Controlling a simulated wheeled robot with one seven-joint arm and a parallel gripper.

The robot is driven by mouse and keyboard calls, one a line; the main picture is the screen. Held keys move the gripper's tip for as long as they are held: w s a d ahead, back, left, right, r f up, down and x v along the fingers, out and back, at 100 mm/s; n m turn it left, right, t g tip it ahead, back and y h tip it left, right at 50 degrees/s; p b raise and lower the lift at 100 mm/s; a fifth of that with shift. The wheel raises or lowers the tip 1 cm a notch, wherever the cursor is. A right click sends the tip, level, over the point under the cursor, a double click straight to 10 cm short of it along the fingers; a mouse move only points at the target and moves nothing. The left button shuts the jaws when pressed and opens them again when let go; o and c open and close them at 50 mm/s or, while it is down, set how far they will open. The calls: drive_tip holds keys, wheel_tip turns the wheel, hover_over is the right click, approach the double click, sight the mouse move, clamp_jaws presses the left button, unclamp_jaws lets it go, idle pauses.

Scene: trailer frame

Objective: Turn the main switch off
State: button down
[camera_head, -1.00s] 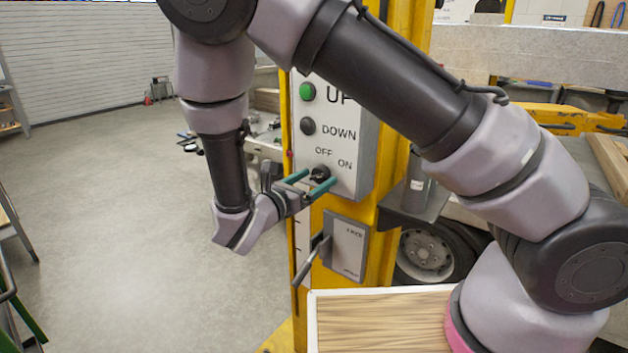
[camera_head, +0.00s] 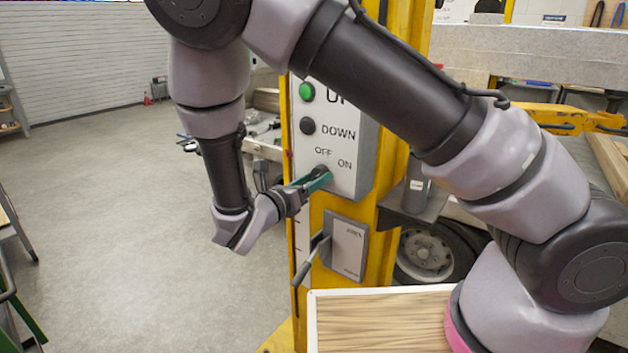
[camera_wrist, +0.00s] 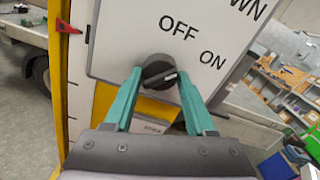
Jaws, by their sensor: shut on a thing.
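The main switch is a black round knob (camera_wrist: 157,70) on a light grey control panel (camera_wrist: 120,38), below the OFF and ON labels. Its pale mark points to the right, towards ON, in the wrist view. My gripper (camera_wrist: 160,75) has its two green fingers on either side of the knob and is shut on it. In the head view my gripper (camera_head: 319,179) reaches the panel from the left, and its fingers partly hide the knob (camera_head: 321,169).
A green UP button (camera_head: 307,91) and a black DOWN button (camera_head: 308,125) sit above the knob. A grey box with a lever (camera_head: 345,248) is below, on the yellow post (camera_head: 385,250). A wooden-topped surface (camera_head: 380,320) is in front. Open floor lies left.

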drive_tip(key=shift+n, duration=4.2)
drive_tip(key=shift+c, duration=1.2)
unclamp_jaws()
drive_tip(key=shift+s, duration=0.1)
drive_tip(key=v, duration=1)
drive_tip(key=shift+s+a, duration=0.25)
drive_tip(key=shift+s+d, duration=0.1)
